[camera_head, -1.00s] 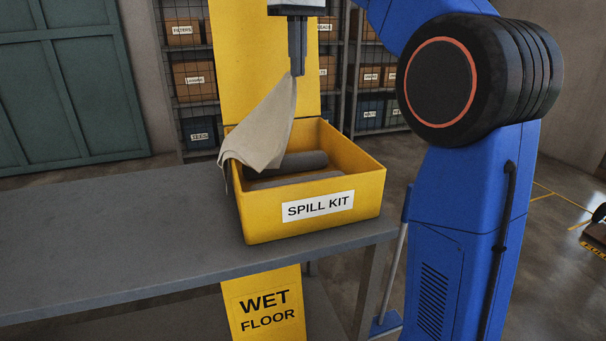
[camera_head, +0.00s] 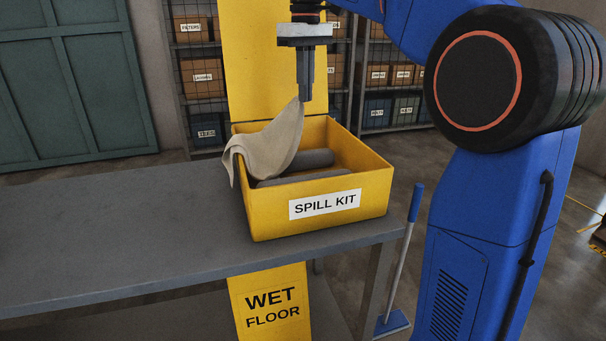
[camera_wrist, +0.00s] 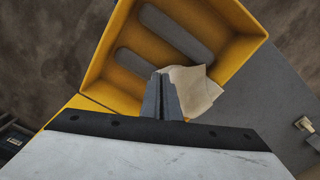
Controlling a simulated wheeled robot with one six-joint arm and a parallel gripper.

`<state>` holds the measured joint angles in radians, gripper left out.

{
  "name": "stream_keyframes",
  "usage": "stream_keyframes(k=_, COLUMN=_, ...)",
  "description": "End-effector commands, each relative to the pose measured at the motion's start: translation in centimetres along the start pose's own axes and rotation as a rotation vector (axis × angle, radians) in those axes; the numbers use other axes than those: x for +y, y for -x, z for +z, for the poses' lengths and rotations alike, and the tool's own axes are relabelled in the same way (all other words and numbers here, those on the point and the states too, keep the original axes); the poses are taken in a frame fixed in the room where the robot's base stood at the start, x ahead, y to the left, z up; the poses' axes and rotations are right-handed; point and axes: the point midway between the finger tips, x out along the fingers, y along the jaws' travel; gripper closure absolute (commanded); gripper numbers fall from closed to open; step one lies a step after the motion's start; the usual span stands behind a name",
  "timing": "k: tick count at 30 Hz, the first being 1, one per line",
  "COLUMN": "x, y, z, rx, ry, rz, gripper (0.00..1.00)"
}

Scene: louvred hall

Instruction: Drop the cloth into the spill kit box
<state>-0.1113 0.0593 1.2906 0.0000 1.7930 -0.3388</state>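The spill kit box (camera_head: 370,195) is an open yellow box with a "SPILL KIT" label, standing on the grey table with its lid (camera_head: 270,70) raised at the back. Grey rolls (camera_head: 310,158) lie inside it; they also show in the wrist view (camera_wrist: 175,32). My gripper (camera_head: 305,98) is above the box, pointing down, and is shut on the top corner of a beige cloth (camera_head: 268,150). The cloth hangs partly into the box and drapes over its left wall, its left end outside. In the wrist view the cloth (camera_wrist: 195,92) sits beside my gripper's fingers (camera_wrist: 161,78).
The grey table (camera_head: 110,225) is clear left of the box. A blue-handled broom or mop (camera_head: 403,255) stands by the table's right end. Shelves with boxes (camera_head: 195,75) are behind.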

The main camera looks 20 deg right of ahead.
Motion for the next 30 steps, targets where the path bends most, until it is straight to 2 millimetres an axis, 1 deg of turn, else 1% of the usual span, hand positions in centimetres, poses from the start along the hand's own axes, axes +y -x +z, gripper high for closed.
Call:
stream_keyframes(k=1, x=0.0, y=-0.7, z=0.1, rx=-0.001, ry=0.000, rz=0.000, gripper=1.00)
stream_keyframes(k=3, x=0.0, y=-1.4, z=0.2, rx=0.000, ry=0.000, rz=0.000, gripper=1.00)
stream_keyframes(k=8, x=0.0, y=-2.6, z=0.2, rx=0.000, ry=0.000, rz=0.000, gripper=1.00)
stream_keyframes(k=21, x=0.0, y=-6.9, z=0.2, rx=0.000, ry=0.000, rz=0.000, gripper=1.00)
stream_keyframes(k=25, x=0.0, y=-7.5, z=0.1, rx=0.001, ry=0.000, rz=0.001, gripper=1.00)
stream_keyframes(k=30, x=0.0, y=-7.8, z=0.1, rx=0.001, ry=0.000, rz=0.000, gripper=1.00)
